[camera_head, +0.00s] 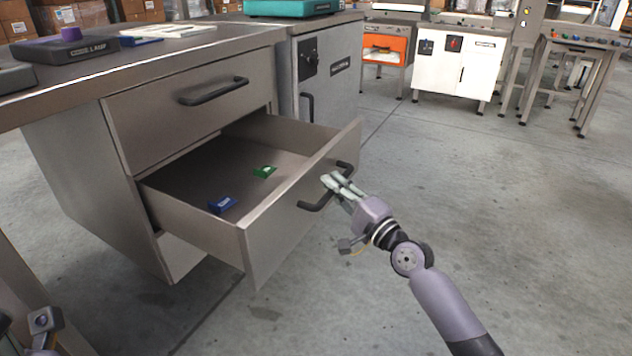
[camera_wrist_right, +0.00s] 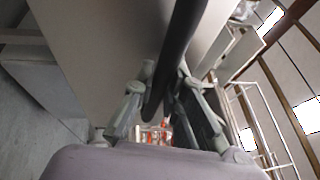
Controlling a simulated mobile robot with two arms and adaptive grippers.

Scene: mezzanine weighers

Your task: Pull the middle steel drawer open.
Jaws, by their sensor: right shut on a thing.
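The middle steel drawer (camera_head: 268,243) of the desk pedestal is pulled well out, and its inside shows in the head view. A blue block (camera_head: 222,205) and a green block (camera_head: 264,172) lie on its floor. My right gripper (camera_head: 335,184) is shut on the drawer's black bar handle (camera_head: 312,207). In the right wrist view the handle (camera_wrist_right: 180,45) runs between the two fingers (camera_wrist_right: 161,100), with the drawer front (camera_wrist_right: 90,45) behind it. Part of my left gripper (camera_head: 44,325) shows at the lower left edge; its fingertips are not clear.
The upper drawer (camera_head: 190,105) above is closed. A grey cabinet (camera_head: 326,75) stands beside the pedestal. The concrete floor (camera_head: 480,210) to the right is clear. An orange oven-like unit (camera_head: 386,50) stands at the back.

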